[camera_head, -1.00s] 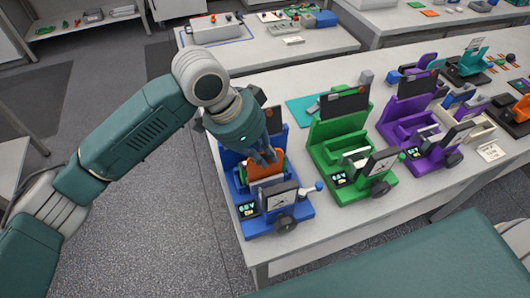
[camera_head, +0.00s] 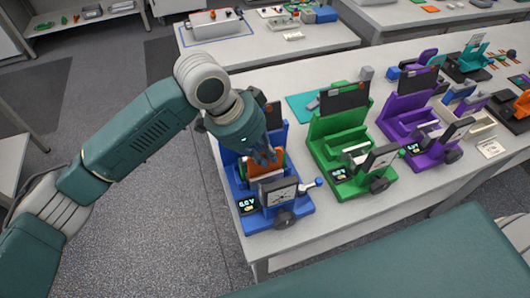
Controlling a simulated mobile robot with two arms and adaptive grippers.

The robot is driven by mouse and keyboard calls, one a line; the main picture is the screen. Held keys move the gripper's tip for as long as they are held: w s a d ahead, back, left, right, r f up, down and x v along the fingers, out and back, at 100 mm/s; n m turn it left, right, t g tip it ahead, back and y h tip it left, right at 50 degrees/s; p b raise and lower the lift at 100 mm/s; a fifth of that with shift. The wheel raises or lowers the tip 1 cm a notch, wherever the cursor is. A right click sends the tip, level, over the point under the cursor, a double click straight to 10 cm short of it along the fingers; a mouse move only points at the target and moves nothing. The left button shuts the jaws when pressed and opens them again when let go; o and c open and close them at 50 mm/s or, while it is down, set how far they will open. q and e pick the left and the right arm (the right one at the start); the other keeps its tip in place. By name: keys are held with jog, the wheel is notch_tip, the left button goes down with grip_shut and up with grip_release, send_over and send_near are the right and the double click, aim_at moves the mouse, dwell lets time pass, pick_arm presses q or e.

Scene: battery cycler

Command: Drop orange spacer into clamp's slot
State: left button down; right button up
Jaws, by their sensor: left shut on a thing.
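The orange spacer (camera_head: 262,168) is a flat plate standing upright at the blue clamp. My left gripper (camera_head: 264,157) points down and is shut on the spacer's upper part. The blue clamp (camera_head: 246,190) stands at the near left corner of the table, with a dial, a small display and a dark knob at its front. The spacer's lower edge is hidden behind the dial, low in the clamp between its back and front parts. I cannot tell how deep it sits in the slot. My right gripper is not in view.
A green clamp (camera_head: 323,134) and a purple clamp (camera_head: 405,104) stand to the right on the same table (camera_head: 297,237). A teal mat (camera_head: 299,108) lies behind the green clamp. Another bench (camera_head: 230,55) with devices stands at the back. Grey floor is open at the left.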

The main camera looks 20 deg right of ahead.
pick_arm(q)
jog(key=shift+f, duration=0.3)
jog(key=c, duration=1.7)
grip_release()
jog(key=v, duration=1.2)
jog(key=shift+r, duration=0.1)
